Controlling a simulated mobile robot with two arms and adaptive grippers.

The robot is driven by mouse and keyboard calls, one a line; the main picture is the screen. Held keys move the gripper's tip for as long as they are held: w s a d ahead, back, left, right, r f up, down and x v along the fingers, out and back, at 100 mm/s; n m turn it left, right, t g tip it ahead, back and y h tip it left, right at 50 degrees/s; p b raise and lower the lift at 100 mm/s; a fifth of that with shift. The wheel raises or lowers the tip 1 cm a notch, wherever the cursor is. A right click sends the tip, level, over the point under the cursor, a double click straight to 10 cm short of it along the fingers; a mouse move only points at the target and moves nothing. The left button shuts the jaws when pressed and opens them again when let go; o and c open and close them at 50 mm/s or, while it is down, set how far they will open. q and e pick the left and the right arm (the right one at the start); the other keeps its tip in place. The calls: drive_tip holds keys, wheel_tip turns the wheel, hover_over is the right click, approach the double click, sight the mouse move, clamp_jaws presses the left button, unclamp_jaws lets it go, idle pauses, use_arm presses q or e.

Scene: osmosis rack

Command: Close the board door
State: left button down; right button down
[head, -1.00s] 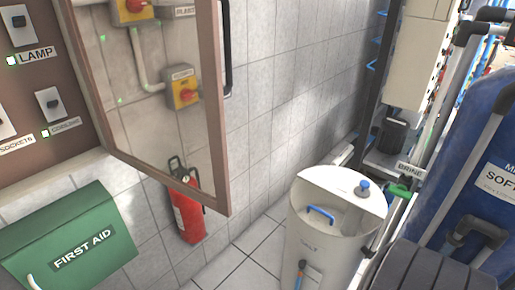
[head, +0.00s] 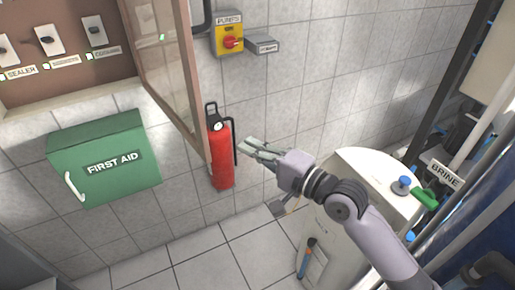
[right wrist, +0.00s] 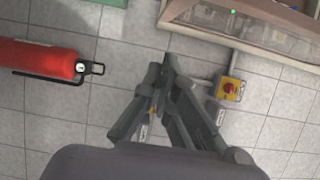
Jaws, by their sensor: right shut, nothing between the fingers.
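The board door (head: 165,68), a glass pane in a brown frame, stands open in the head view, swung out from the brown switch board (head: 62,55). Its lower free corner hangs in front of the fire extinguisher. My right gripper (head: 249,149) is shut and empty, to the right of that corner and apart from it in the picture. In the right wrist view the gripper's fingers (right wrist: 163,88) show at the middle, with what looks like the door's frame (right wrist: 275,22) at the top right. My left gripper is not in view.
A red fire extinguisher (head: 221,158) hangs on the wall below the door. A green first aid box (head: 104,160) is at left. A yellow pump switch (head: 228,34) sits beside the door. A white tank (head: 375,172) stands behind my right arm.

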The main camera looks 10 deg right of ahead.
drive_tip(key=w+a+p, duration=0.3)
drive_tip(key=a, duration=0.5)
drive_tip(key=shift+w, duration=0.25)
drive_tip(key=shift+w, duration=0.1)
drive_tip(key=shift+a, duration=0.1)
